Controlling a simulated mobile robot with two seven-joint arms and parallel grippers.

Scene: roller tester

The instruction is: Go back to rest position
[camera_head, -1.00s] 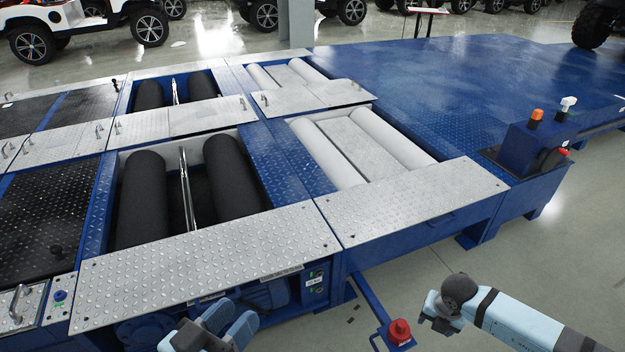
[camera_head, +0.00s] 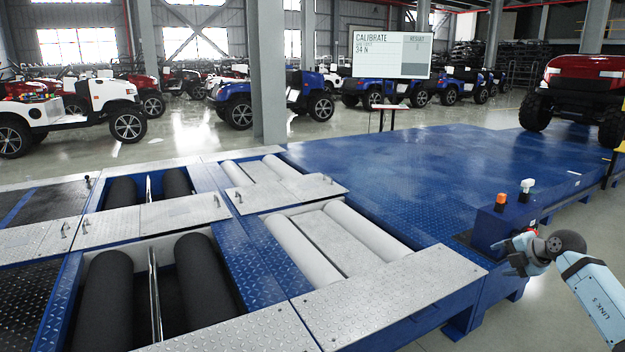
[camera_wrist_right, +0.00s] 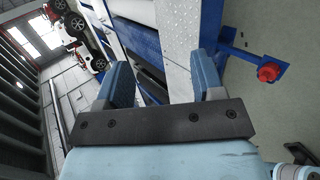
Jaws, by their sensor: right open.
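My right gripper (camera_head: 515,258) is at the right of the head view, in front of the blue control box (camera_head: 490,226) at the tester's corner. In the right wrist view its two blue fingers (camera_wrist_right: 163,78) stand apart with nothing between them. The blue roller tester (camera_head: 235,262), with black rollers (camera_head: 104,300) and light grey rollers (camera_head: 300,255), fills the lower left and middle. My left gripper is in neither view.
An orange button (camera_head: 501,199) and a white one (camera_head: 527,185) stand on the control box. A red-topped post (camera_wrist_right: 268,73) on a blue floor arm shows in the right wrist view. A red vehicle (camera_head: 582,85) stands on the platform's far right. Open floor lies at right.

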